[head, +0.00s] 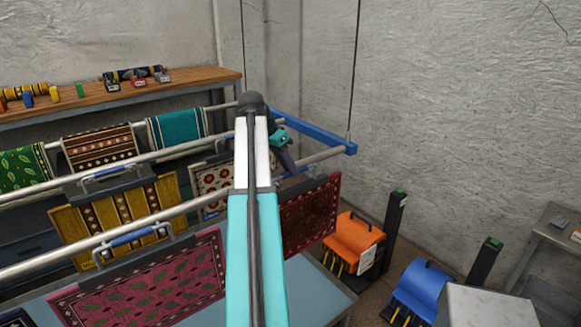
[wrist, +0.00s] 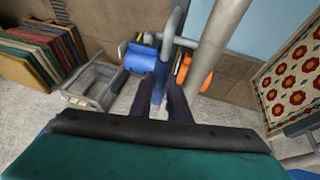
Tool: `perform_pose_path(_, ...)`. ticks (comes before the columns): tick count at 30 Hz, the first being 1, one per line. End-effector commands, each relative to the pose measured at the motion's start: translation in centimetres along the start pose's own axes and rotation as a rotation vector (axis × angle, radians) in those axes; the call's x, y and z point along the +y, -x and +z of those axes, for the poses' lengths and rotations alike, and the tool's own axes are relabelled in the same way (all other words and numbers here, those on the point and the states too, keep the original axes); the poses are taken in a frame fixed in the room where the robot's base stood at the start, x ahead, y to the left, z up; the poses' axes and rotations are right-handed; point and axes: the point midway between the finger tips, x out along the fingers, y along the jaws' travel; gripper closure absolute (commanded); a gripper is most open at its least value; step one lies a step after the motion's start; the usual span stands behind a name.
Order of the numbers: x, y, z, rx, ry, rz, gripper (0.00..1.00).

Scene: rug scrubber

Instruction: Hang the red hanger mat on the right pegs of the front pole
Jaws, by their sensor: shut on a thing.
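The red hanger mat (head: 309,215) is dark red with a patterned face. In the head view it hangs upright at the right end of the front pole (head: 120,235), partly hidden by my arm. My gripper (head: 288,162) is beside that end of the pole, above the mat. In the wrist view my gripper (wrist: 158,108) is shut on the blue grip of a hanger (wrist: 158,82), whose grey hook rises near a pole (wrist: 226,35). I cannot tell whether the hook touches the pole or a peg. The pegs are hidden.
A magenta mat (head: 150,282) hangs on the front pole's left. A yellow striped mat (head: 115,218) and a floral mat (head: 212,185) hang behind. A blue end bar (head: 318,133) joins the poles. Orange (head: 352,240) and blue (head: 425,288) machines stand at right.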

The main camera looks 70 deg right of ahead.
Motion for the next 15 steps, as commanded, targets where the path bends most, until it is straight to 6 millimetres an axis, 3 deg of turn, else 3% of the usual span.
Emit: perform_pose_path(15, -0.09, -0.43, 0.12, 0.003, -0.001, -0.001, 1.00)
